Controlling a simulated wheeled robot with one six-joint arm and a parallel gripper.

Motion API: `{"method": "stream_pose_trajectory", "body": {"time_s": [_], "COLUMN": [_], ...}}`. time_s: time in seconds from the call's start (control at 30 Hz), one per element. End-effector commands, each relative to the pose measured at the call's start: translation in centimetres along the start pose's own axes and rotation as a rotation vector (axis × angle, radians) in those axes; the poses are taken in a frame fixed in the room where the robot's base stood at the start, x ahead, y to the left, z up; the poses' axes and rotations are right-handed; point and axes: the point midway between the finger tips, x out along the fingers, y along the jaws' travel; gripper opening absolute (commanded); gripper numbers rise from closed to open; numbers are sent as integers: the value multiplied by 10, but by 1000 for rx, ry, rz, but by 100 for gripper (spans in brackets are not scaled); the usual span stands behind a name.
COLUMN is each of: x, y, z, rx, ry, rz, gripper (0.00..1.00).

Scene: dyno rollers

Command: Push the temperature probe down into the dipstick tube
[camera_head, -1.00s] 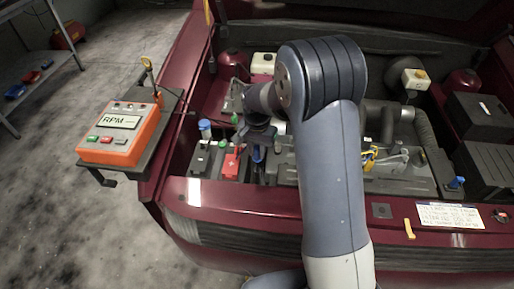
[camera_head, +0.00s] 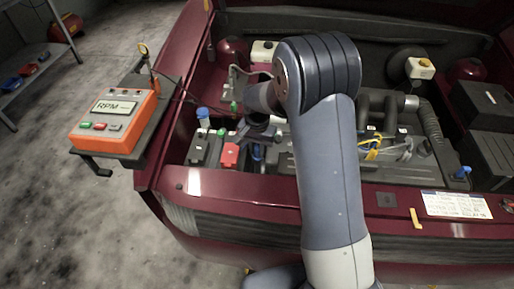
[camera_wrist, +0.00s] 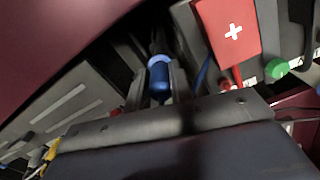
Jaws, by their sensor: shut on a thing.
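My gripper (camera_wrist: 158,88) is shut on a blue rounded piece (camera_wrist: 160,78), seemingly the temperature probe's handle, with a finger on each side of it in the wrist view. In the head view my gripper (camera_head: 262,128) is over the left part of the engine bay, partly hidden by my arm. A little blue (camera_head: 258,152) shows just below it. The probe's lower end is hidden. I cannot make out the dipstick tube's mouth or whether the probe is in it.
A red battery cover (camera_head: 229,154) with a white cross is close beside my gripper. A blue-capped bottle (camera_head: 203,117) stands left of it. An orange RPM box (camera_head: 115,121) sits on a side shelf. The red front edge (camera_head: 240,187) of the vehicle runs below.

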Motion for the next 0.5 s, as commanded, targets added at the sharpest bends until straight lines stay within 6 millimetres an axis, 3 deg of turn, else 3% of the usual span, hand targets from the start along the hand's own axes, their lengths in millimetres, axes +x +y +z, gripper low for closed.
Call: {"method": "stream_pose_trajectory", "body": {"time_s": [0.13, 0.17, 0.5], "x": [0, 0, 0], "y": [0, 0, 0], "z": [0, 0, 0], "rx": [0, 0, 0], "ry": [0, 0, 0], "rz": [0, 0, 0], "gripper": [0, 22, 47]}}
